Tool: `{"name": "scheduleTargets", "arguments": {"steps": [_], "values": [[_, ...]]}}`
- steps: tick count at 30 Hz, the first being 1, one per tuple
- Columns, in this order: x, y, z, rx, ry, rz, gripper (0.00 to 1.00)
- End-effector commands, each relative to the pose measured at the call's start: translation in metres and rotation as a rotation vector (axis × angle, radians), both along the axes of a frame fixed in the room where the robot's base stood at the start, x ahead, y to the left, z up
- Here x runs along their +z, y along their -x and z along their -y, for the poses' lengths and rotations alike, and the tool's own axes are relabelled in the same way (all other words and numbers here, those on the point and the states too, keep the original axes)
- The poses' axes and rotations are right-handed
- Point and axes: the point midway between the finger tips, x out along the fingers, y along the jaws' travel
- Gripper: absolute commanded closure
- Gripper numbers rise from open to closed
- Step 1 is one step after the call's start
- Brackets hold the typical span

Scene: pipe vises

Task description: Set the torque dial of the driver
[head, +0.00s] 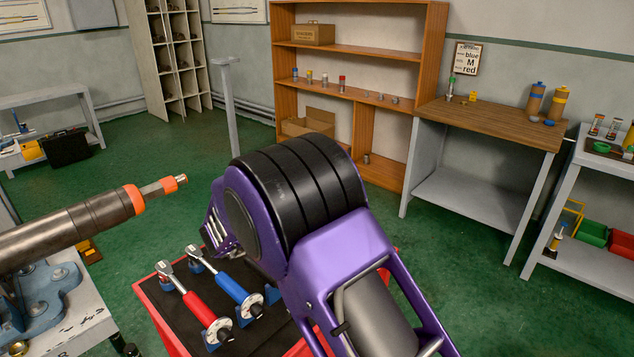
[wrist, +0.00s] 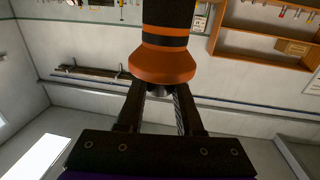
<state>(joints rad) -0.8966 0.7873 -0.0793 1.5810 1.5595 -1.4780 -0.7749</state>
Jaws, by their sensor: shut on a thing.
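My gripper (wrist: 160,92) shows in the wrist view with its two dark fingers at the lower end of a black-and-orange cylindrical tool (wrist: 164,40), which looks like a driver. Its flared orange collar sits at the fingertips, with a grey part just below it between the fingers. The tool's upper end is cut off, and no dial can be made out on it. A red-handled torque tool (head: 199,306) and a blue-handled one (head: 232,288) lie on the red cart (head: 158,319), each with a pale dial end.
A grey pipe (head: 70,232) with an orange collar juts in from the left, close to my arm. A wooden bench (head: 500,119) holds small items. A sign (head: 467,58) above it reads "blue M red". The green floor between is clear.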

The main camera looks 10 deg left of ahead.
Motion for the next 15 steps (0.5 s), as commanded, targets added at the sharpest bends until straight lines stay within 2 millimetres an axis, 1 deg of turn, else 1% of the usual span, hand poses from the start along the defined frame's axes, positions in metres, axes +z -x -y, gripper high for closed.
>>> {"name": "scheduleTargets", "arguments": {"steps": [6,15], "values": [[0.0005,-0.0015,0.0003,-0.208,-0.001,0.001,1.00],[0.0002,-0.0012,0.0006,-0.433,0.000,0.004,1.00]]}}
